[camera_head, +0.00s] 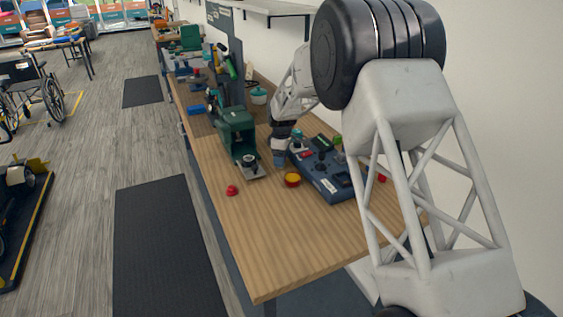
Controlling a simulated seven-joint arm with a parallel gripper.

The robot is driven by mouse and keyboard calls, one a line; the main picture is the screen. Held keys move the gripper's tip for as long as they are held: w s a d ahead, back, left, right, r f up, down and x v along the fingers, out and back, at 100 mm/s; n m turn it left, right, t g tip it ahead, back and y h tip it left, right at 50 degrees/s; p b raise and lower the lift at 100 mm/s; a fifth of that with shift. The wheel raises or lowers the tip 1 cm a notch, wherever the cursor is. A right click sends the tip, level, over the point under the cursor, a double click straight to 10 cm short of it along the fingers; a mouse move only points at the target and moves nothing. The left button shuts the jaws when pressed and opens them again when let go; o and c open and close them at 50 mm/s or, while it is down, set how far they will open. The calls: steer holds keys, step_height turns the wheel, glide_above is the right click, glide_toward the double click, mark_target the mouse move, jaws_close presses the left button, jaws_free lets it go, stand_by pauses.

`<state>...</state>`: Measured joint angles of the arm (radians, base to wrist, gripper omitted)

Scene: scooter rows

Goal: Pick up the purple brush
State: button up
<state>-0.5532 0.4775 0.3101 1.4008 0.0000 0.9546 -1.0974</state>
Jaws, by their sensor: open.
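I cannot make out a purple brush in this view. It may be hidden or too small to tell. My arm reaches from the right over the wooden workbench (255,240), and my gripper (279,162) is low over the bench top, between a green machine and a dark blue tray. The gripper is small here and its fingers are hard to tell apart. It is open, and I see nothing held in it.
The green machine (236,130) stands left of my gripper. The dark blue tray (333,187) with several small items lies to its right. A red knob (232,190) and a yellow-red round piece (292,180) lie nearby. The bench's front is clear.

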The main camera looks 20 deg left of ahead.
steer(key=shift+f, duration=0.2)
steer(key=shift+c, duration=0.5)
steer(key=c, duration=0.9)
steer(key=shift+r, duration=0.1)
steer(key=shift+r, duration=0.85)
steer(key=shift+s+d+r, duration=0.1)
steer(key=shift+s+r, duration=0.05)
steer(key=shift+r, duration=0.75)
steer(key=s+d, duration=0.2)
steer(key=s, duration=0.2)
steer(key=s+d+r, duration=0.1)
steer(key=s+d, duration=0.2)
steer(key=s, duration=0.2)
steer(key=s+d, duration=0.3)
steer(key=s, duration=0.1)
steer(key=shift+s+r, duration=0.15)
